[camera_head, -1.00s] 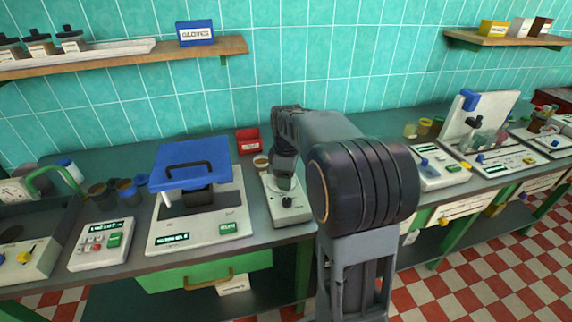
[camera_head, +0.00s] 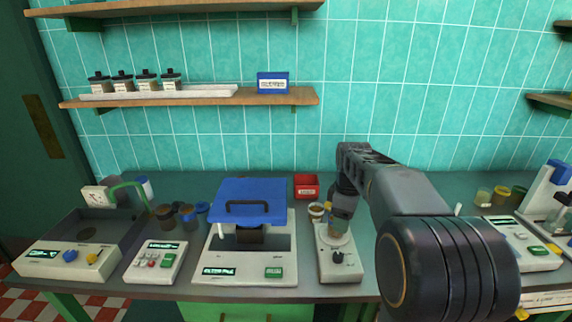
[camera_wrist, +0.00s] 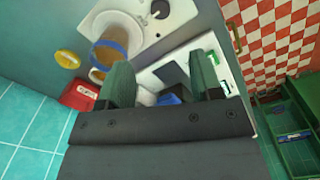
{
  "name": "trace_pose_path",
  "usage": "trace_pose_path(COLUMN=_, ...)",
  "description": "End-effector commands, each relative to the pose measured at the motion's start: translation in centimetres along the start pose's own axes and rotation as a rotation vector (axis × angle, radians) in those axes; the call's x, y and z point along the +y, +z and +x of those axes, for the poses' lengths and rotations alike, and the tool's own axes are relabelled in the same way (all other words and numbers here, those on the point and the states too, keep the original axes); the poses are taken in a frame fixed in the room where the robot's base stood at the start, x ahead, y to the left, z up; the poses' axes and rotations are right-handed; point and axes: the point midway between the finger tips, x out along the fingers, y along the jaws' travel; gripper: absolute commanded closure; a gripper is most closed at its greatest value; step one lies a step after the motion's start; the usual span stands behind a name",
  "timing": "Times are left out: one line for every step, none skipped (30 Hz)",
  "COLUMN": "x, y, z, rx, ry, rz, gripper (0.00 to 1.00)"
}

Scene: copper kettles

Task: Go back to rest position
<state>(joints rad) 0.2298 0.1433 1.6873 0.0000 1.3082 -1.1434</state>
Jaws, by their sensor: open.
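My gripper (camera_wrist: 162,82) is open, with its two dark green fingers apart in the wrist view. Its end hangs above a small white stirrer-like device (camera_head: 339,262) with a black knob. In the wrist view a beaker with a blue band and brownish contents (camera_wrist: 110,42) shows beyond the left fingertip, on or over the white device. Nothing is seen held between the fingers.
A blue-lidded white instrument (camera_head: 250,200) stands left of the device, with a small keypad unit (camera_head: 156,262) further left. A red box (camera_head: 306,186) and a small cup (camera_head: 316,209) are close behind. Shelves (camera_head: 200,98) line the tiled wall. Bench space right of the arm is partly hidden.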

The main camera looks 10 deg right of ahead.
Motion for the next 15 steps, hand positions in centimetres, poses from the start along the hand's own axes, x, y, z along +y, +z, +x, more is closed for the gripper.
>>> trace_pose_path(x=0.0, y=0.0, z=0.0, rx=0.0, ry=0.0, rz=0.018, gripper=0.41)
trace_pose_path(x=0.1, y=0.0, z=0.0, rx=0.001, ry=0.003, rz=0.039, gripper=0.41)
trace_pose_path(x=0.2, y=-0.1, z=0.0, rx=0.005, ry=0.01, rz=0.079, gripper=0.41)
trace_pose_path(x=0.3, y=-0.1, z=0.1, rx=0.009, ry=0.017, rz=0.118, gripper=0.41)
trace_pose_path(x=0.4, y=-0.2, z=0.4, rx=0.013, ry=0.022, rz=0.165, gripper=0.41)
trace_pose_path(x=0.2, y=-0.1, z=1.2, rx=0.012, ry=0.019, rz=0.238, gripper=0.41)
trace_pose_path(x=-0.1, y=0.1, z=1.9, rx=0.011, ry=0.016, rz=0.3, gripper=0.41)
trace_pose_path(x=-0.6, y=0.2, z=2.5, rx=0.013, ry=0.017, rz=0.365, gripper=0.41)
trace_pose_path(x=-1.5, y=0.4, z=3.0, rx=0.02, ry=0.024, rz=0.454, gripper=0.41)
trace_pose_path(x=-2.4, y=0.6, z=3.3, rx=0.028, ry=0.03, rz=0.521, gripper=0.41)
trace_pose_path(x=-3.5, y=0.7, z=3.6, rx=0.038, ry=0.038, rz=0.586, gripper=0.41)
trace_pose_path(x=-5.1, y=0.8, z=3.9, rx=0.055, ry=0.05, rz=0.671, gripper=0.41)
trace_pose_path(x=-6.3, y=1.0, z=4.1, rx=0.07, ry=0.059, rz=0.732, gripper=0.41)
trace_pose_path(x=-7.6, y=1.1, z=4.3, rx=0.086, ry=0.067, rz=0.784, gripper=0.41)
trace_pose_path(x=-9.2, y=1.3, z=4.6, rx=0.109, ry=0.077, rz=0.846, gripper=0.41)
